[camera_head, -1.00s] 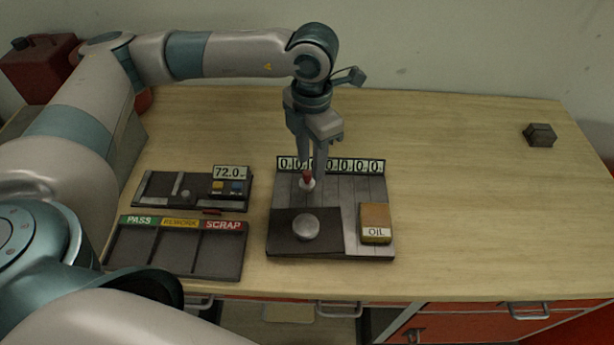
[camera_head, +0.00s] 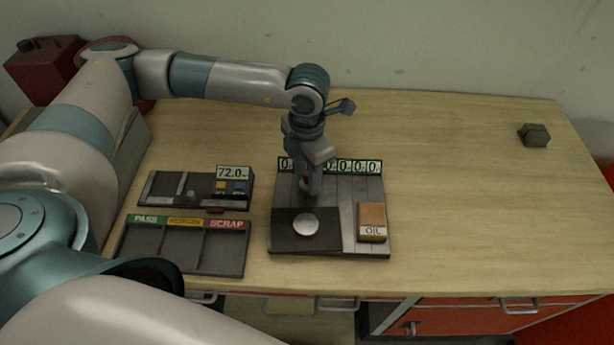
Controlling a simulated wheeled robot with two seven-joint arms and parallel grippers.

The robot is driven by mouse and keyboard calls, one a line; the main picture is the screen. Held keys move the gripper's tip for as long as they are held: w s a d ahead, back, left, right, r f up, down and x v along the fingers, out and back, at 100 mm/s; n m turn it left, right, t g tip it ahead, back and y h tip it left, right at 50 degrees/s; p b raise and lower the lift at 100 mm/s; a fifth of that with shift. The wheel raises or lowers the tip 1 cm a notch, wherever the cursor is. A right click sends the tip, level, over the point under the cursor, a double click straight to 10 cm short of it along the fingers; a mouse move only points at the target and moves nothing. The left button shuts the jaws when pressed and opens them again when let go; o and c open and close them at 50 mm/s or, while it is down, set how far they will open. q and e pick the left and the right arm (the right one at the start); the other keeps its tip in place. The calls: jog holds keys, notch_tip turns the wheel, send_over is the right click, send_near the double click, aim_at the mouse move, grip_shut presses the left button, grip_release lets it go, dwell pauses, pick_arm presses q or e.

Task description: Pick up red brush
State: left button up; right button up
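A small red-topped piece (camera_head: 304,183), which looks like the red brush, is at the slatted board (camera_head: 372,192) below the numbered strip. My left gripper (camera_head: 311,190) points down right at this piece and covers most of it. The fingers are seen nearly edge-on, so I cannot tell whether they are open or shut on it. Another small dark red piece (camera_head: 215,210) lies between the gauge block and the sorting tray. My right gripper is not in view.
A silver dome (camera_head: 305,225) and an OIL box (camera_head: 372,222) sit on the board. The PASS/REWORK/SCRAP tray (camera_head: 210,273) and the 72.0 gauge block (camera_head: 160,188) stand left. A dark hexagonal block (camera_head: 534,135) is far right.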

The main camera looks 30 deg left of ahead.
pick_arm(q)
jog(key=shift+c, duration=0.6)
jog(key=c, duration=0.7)
jog(key=shift+r, duration=0.1)
jog(key=shift+r+b, duration=0.45)
jog(key=shift+b, duration=0.15)
notch_tip(320, 180, up, 2)
jog(key=shift+r+b, duration=0.15)
jog(key=shift+b, duration=0.65)
jog(key=w+d+r+b, duration=0.5)
jog(key=d+r, duration=0.2)
jog(key=d, duration=0.3)
jog(key=shift+w+r, duration=0.3)
jog(key=shift+w, duration=0.1)
